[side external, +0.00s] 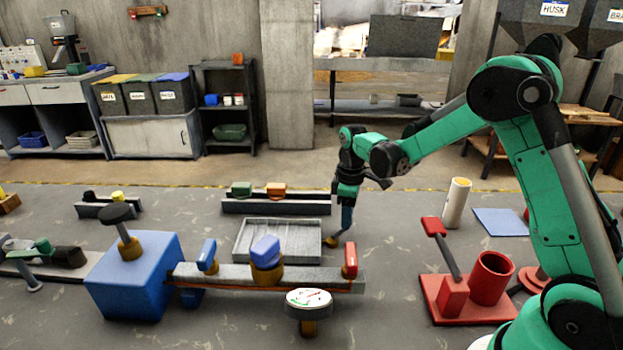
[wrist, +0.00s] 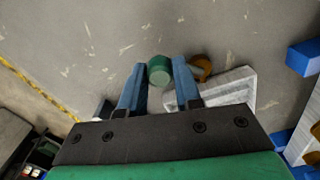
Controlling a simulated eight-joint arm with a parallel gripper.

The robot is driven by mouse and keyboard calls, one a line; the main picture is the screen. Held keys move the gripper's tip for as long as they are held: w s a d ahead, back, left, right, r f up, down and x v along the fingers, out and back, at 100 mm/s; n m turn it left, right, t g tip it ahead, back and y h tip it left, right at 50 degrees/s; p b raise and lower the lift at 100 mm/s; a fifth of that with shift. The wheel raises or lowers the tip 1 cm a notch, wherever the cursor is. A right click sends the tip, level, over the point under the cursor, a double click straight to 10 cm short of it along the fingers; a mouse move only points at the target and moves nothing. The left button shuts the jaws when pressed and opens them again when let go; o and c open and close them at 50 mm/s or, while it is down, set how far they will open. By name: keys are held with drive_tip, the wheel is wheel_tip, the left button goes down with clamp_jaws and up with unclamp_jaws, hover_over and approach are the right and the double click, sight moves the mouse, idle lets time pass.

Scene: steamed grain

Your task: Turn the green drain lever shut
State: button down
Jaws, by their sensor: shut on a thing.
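My gripper (side external: 346,226) reaches down at the right end of the shallow grey tray (side external: 240,245) in the side external view. In the wrist view, the green drain lever's round end (wrist: 159,72) sits between the two blue fingers of my gripper (wrist: 160,66), which are shut on it. A brass fitting (wrist: 201,68) lies just right of the fingers, between the lever and the grey tray (wrist: 236,84). The brass fitting also shows low beside the tray in the side external view (side external: 331,242). The fingers hide the green lever there, so its turn angle is unclear.
In front of the tray, a grey beam (side external: 225,273) carries blue and red levers beside a blue box (side external: 133,275). A rail (side external: 276,205) with green and orange blocks stands behind. A red stand (side external: 470,305) and cream cylinder (side external: 457,203) are at right.

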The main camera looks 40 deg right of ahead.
drive_tip(key=s+m, duration=0.1)
drive_tip(key=m, duration=0.1)
drive_tip(key=s+m, duration=0.1)
drive_tip(key=m, duration=0.2)
drive_tip(key=shift+s+a, duration=0.1)
drive_tip(key=shift+a, duration=0.05)
drive_tip(key=shift+s+a+m, duration=0.15)
drive_tip(key=shift+s+m, duration=0.1)
drive_tip(key=shift+m, duration=0.55)
drive_tip(key=shift+s+a+m, duration=0.2)
drive_tip(key=shift+m, duration=0.6)
drive_tip(key=shift+s+a+m, duration=0.15)
drive_tip(key=shift+s+m, duration=0.1)
drive_tip(key=shift+m, duration=0.55)
drive_tip(key=c, duration=0.6)
unclamp_jaws()
drive_tip(key=shift+r, duration=2.8)
